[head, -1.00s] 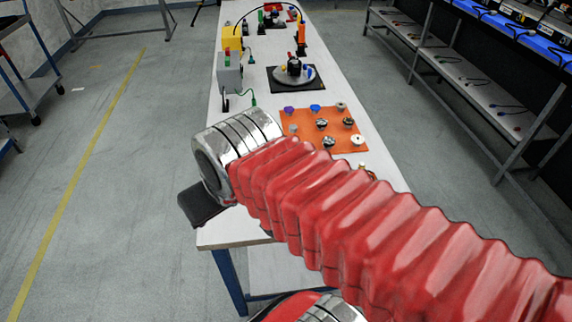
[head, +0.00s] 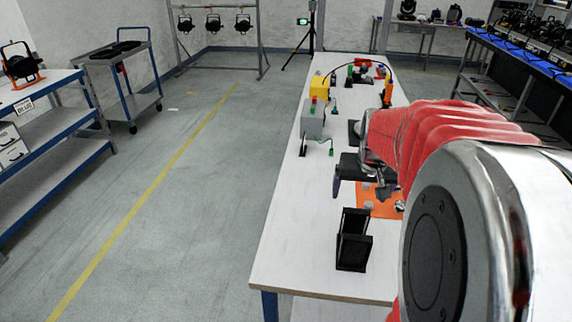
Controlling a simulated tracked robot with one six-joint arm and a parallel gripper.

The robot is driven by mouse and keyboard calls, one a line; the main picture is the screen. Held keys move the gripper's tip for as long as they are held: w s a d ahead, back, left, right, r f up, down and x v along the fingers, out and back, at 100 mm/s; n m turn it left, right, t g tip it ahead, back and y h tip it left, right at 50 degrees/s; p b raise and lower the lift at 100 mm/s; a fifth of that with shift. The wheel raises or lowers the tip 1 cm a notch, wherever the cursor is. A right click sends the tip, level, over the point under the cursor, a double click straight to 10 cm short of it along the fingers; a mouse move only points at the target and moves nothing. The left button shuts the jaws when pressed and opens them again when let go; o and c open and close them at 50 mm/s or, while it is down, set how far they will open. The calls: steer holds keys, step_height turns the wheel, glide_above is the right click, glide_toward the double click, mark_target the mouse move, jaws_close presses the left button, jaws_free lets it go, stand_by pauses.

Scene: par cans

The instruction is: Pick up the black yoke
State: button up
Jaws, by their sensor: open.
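A black open frame (head: 345,238) with upright sides stands on the near part of the white table (head: 300,225). It may be the black yoke, but I cannot tell for certain. Dark flat pieces (head: 116,50) also lie on top of the trolley at the left, too small to identify. My red-sleeved arm hides the table's right side.
Farther back stand a grey box (head: 312,124) and a yellow box (head: 319,87). A shelf bench (head: 60,120) stands at the left, and lamps (head: 213,24) hang from a rack. The floor left of the table is clear.

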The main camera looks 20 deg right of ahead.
mark_target(356, 211)
steer(key=shift+d+f, duration=0.25)
steer(key=shift+d, duration=0.5)
steer(key=shift+f, duration=0.1)
steer(key=shift+x, duration=4.25)
steer(key=shift+x, duration=2.55)
steer(key=shift+c, duration=0.5)
steer(key=c, duration=1.1)
